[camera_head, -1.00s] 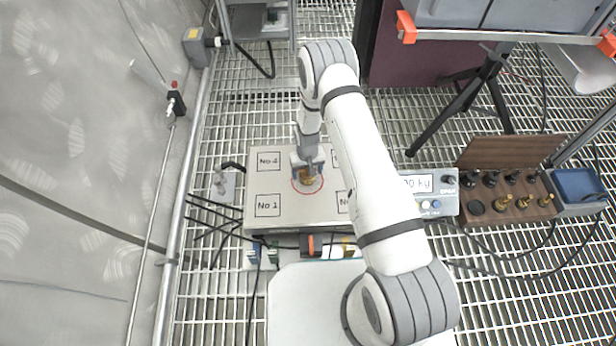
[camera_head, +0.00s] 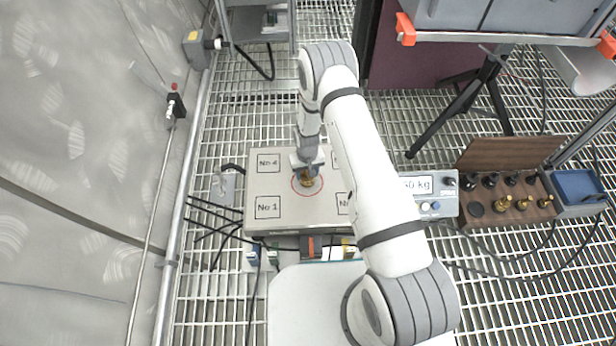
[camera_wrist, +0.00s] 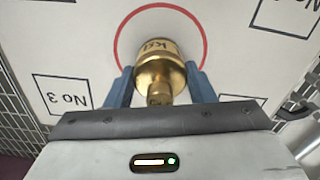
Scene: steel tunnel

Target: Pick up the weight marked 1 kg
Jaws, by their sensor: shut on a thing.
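A brass weight (camera_wrist: 158,66) shows in the wrist view between the two blue fingers of my gripper (camera_wrist: 160,88). My gripper is shut on it. Marking with "kg" shows on its body, but I cannot read the number. In the head view the brass weight (camera_head: 306,180) is over the red circle at the middle of the metal plate (camera_head: 285,222), under my gripper (camera_head: 307,166). I cannot tell whether it touches the plate.
The plate has labelled squares such as No 1 and No 4. A display box (camera_head: 428,194) reading in kg stands right of it. An open wooden case (camera_head: 510,205) with black and brass weights is further right. Cables lie left of the plate.

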